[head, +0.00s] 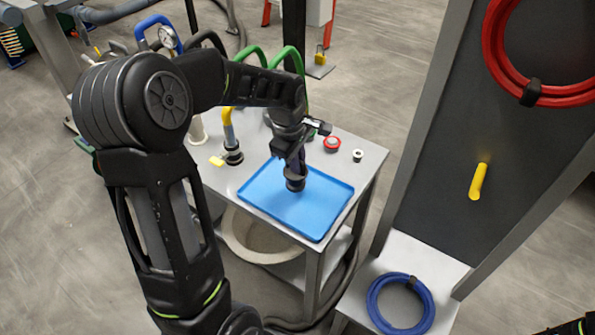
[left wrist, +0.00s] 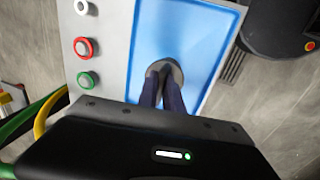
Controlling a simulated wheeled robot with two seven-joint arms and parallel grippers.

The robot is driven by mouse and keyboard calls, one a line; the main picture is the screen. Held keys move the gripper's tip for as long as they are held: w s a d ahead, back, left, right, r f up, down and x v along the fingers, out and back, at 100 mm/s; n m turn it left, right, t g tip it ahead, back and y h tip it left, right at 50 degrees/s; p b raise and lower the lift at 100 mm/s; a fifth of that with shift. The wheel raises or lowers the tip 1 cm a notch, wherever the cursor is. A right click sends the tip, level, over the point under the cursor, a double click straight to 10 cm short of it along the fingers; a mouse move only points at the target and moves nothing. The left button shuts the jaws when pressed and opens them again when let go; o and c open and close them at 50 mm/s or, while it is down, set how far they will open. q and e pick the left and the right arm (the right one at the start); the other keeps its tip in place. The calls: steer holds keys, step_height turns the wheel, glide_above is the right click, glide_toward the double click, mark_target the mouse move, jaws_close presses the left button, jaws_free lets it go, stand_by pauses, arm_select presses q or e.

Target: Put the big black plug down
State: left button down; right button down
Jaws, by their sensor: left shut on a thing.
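My left gripper (head: 296,175) points down over the blue tray (head: 325,213) on the metal table. It is shut on the big black plug (head: 295,184), a dark round piece under its fingertips. The left wrist view also shows the plug (left wrist: 173,71) between the two fingers (left wrist: 163,84), with the blue tray (left wrist: 205,25) behind it. I cannot tell whether the plug touches the tray floor. My right gripper does not show; only a bit of dark arm is at the bottom right corner of the head view.
On the table (head: 365,152) behind the tray stand a red-ringed cap (head: 332,144), a small white-and-black ring (head: 358,155) and a yellow-handled valve (head: 229,135). The tray around the plug is bare. A grey panel with a red hose (head: 493,65) stands right; a blue hose (head: 374,300) lies below it.

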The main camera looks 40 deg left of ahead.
mark_target(292, 177)
arm_select(q)
steer(key=shift+f, duration=1.85)
steer(key=shift+f, duration=0.15)
steer(key=c, duration=1.5)
jaws_free()
step_height(292, 177, up, 12)
steer(key=s, duration=0.2)
steer(key=shift+s, duration=0.2)
